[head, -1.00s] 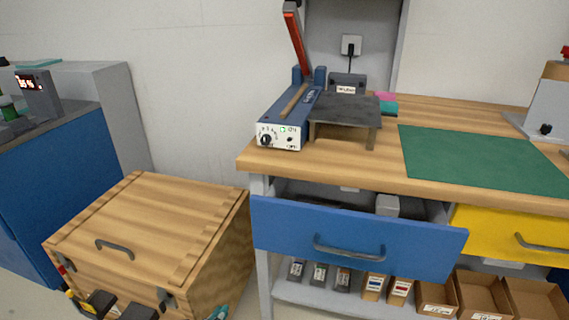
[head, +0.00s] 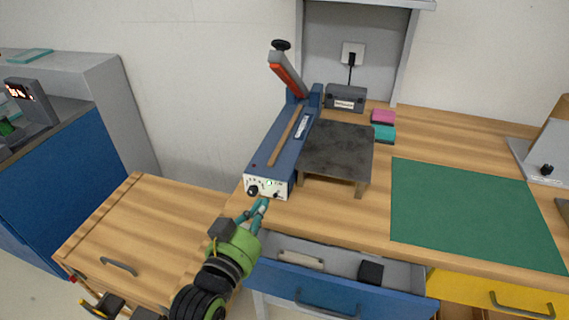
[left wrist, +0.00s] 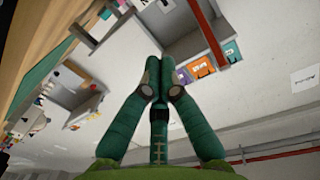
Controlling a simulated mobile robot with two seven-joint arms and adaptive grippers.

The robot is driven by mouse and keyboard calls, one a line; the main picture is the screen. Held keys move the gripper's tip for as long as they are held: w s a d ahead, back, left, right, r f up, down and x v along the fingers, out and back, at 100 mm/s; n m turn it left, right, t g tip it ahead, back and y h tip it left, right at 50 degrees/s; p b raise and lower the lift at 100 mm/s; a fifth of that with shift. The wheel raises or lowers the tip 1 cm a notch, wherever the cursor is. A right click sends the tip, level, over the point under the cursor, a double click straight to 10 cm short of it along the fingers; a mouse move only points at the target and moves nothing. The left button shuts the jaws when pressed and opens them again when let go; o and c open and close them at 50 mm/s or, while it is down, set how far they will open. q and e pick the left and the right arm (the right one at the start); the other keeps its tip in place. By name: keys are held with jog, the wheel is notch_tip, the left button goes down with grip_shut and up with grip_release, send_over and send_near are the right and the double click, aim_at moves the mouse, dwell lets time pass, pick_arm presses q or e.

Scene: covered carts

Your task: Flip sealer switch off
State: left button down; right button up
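The blue impulse sealer (head: 280,150) stands on the left part of the wooden bench, its lever arm (head: 287,75) raised. Its white front panel (head: 264,187) has a dark knob on the left, a lit green light and a small dark switch (head: 277,195) on the right. The switch's exact position is too small to tell. My left gripper (head: 265,203) is just below and in front of the panel, pointing up at it. Its teal fingers look closed together and empty in the left wrist view (left wrist: 158,82). Contact with the switch cannot be told. My right gripper is not in view.
A dark metal stand (head: 337,150) is right of the sealer, and a green mat (head: 470,212) lies farther right. The blue drawer (head: 325,290) below the bench is pulled out.

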pick_arm(q)
jog(key=shift+r, duration=0.35)
jog(key=p, duration=0.2)
send_over(277, 194)
jog(key=f, duration=0.1)
jog(key=s+f, duration=0.1)
jog(key=shift+a+f, duration=0.15)
jog(key=shift+f, duration=0.25)
jog(key=shift+s+a+f, duration=0.3)
jog(key=shift+s+f, duration=0.05)
jog(key=shift+f, duration=0.35)
jog(key=shift+f, duration=0.1)
